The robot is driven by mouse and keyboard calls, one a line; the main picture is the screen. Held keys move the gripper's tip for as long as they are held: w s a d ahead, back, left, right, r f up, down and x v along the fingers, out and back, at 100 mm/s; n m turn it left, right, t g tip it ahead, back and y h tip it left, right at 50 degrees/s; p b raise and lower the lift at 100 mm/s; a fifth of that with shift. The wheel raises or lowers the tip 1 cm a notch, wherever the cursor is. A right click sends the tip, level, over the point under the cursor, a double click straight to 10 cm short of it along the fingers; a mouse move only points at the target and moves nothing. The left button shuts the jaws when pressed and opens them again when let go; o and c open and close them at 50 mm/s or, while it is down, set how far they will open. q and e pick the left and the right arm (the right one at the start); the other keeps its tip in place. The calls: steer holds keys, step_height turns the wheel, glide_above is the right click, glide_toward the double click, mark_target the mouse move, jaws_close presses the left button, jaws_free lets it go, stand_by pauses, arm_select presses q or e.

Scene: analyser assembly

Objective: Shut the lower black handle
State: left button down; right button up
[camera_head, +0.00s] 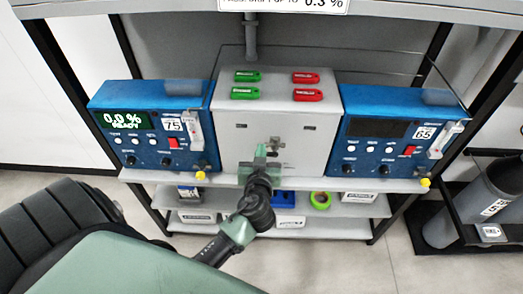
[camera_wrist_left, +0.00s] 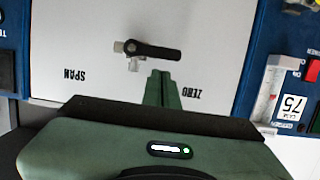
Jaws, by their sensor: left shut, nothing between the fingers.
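A valve with a black handle (camera_wrist_left: 158,50) is on the white panel in the left wrist view. The handle lies nearly level in that picture, reaching right from a small metal valve body (camera_wrist_left: 131,48). In the head view, valve fittings (camera_head: 275,144) show small on the front of the light grey box (camera_head: 235,160). My left gripper (camera_head: 260,151) is in front of that box, just left of and below the fittings. Its fingers (camera_wrist_left: 161,78) are shut and empty, close to the handle in the left wrist view; contact cannot be told. My arm hides part of the box's lower front. My right gripper is not in view.
Blue analysers flank the box, on the left (camera_head: 150,128) and the right (camera_head: 400,135). Green keys (camera_head: 246,76) and red keys (camera_head: 306,77) lie on the box top. A lower shelf (camera_head: 345,206) holds small items. Grey cylinders (camera_head: 480,210) stand at the right.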

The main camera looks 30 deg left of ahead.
arm_select(q)
steer(key=shift+f, duration=0.5)
steer(key=shift+s, duration=0.1)
steer(key=shift+f+b, duration=0.2)
steer(key=shift+b, duration=0.4)
steer(key=shift+n, duration=0.3)
steer(key=shift+a, duration=0.1)
